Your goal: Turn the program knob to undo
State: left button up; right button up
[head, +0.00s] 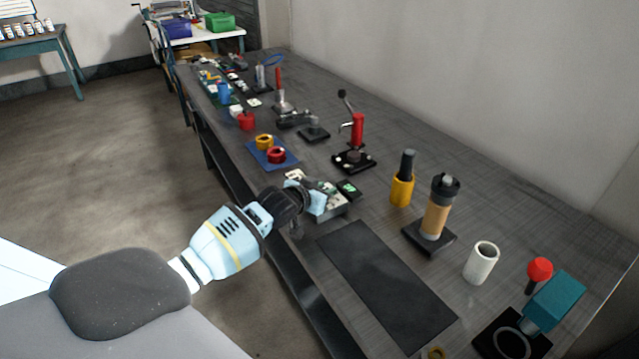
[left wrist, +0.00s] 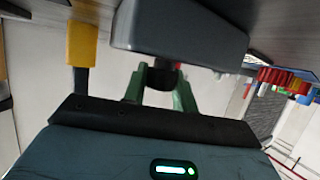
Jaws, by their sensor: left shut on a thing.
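The programming box (head: 332,212) is a small grey unit near the front edge of the bench, just left of the dark mat. My left gripper (head: 310,198) reaches it from the front left and covers part of it. In the left wrist view the box (left wrist: 180,35) is a dark grey block close above the fingers. My left gripper (left wrist: 160,85) is shut there with its two green fingers on the dark program knob (left wrist: 163,73) on the box's face. The knob's pointer and its marks cannot be made out. My right gripper is not in view.
A black unit with a green display (head: 349,188) stands behind the box. A dark mat (head: 385,280) lies to its right. A blue mat (head: 258,158) with red and yellow rings lies to the left. A yellow holder (head: 402,190) and a red-handled press (head: 357,130) stand behind.

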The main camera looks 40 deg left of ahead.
pick_arm(q)
jog(key=shift+w+d+r+n+y+p, duration=0.15)
jog(key=shift+r+n+y+p, duration=0.15)
jog(key=shift+r+n+y, duration=0.15)
jog(key=shift+f+n+y+p, duration=0.2)
jog(key=shift+n+y+p, duration=0.3)
jog(key=shift+y, duration=0.25)
jog(key=shift+f+n+g+y, duration=0.25)
jog(key=shift+n+g+y, duration=0.15)
jog(key=shift+n+y, duration=0.55)
jog(key=shift+f+n+g+y+b, duration=0.1)
jog(key=shift+n+g+y+b, duration=0.25)
jog(key=shift+n+y, duration=0.3)
jog(key=shift+y, duration=0.3)
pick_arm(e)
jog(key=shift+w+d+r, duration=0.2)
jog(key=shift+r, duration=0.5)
pick_arm(q)
jog(key=shift+n, duration=0.35)
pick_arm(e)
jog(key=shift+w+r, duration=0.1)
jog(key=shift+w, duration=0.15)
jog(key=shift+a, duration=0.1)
pick_arm(q)
jog(key=o, duration=1)
jog(key=shift+c, duration=0.2)
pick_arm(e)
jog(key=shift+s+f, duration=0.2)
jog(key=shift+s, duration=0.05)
